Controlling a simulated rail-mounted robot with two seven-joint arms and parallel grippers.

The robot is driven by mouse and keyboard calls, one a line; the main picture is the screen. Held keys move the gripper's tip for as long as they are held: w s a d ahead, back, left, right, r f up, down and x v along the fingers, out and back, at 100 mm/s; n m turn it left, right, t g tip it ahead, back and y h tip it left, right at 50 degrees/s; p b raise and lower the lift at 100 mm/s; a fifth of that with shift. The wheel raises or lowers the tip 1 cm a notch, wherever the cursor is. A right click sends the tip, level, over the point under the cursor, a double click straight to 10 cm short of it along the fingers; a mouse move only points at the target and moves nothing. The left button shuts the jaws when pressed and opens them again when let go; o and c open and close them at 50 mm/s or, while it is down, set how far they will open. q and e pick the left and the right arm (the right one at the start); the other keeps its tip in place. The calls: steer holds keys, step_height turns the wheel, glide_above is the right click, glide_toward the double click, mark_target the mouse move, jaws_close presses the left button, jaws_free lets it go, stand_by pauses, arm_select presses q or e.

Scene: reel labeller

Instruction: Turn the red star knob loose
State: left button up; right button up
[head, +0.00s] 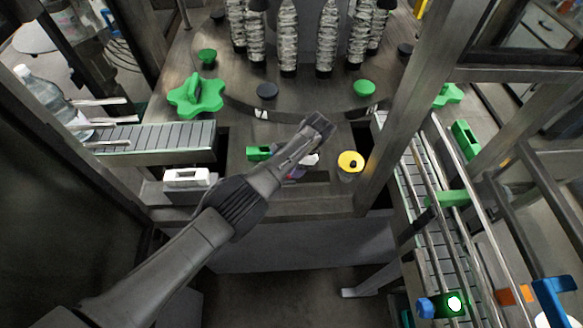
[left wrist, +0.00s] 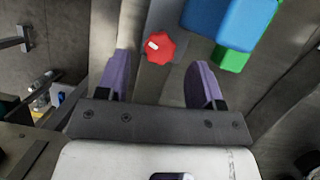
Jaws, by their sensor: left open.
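The red star knob (left wrist: 160,47) shows in the left wrist view, a small lobed knob with a pale mark on its face. It appears between the two purple fingers of my left gripper (left wrist: 160,67), slightly beyond the fingertips. The fingers are spread apart with a visible gap on each side of the knob, and nothing is held. In the head view, my left gripper (head: 302,168) points down over the machine's front ledge, mostly hidden by its own arm. I cannot make out the red knob in the head view. My right gripper is in neither view.
A blue block (left wrist: 225,17) with a green part (left wrist: 233,58) sits close right of the knob. In the head view, a yellow-topped post (head: 350,160) stands right of my gripper and a green block (head: 259,152) left.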

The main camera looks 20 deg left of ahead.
arm_select(q)
steer(key=b+v, duration=0.1)
steer(key=v, duration=0.9)
steer(key=shift+r, duration=0.25)
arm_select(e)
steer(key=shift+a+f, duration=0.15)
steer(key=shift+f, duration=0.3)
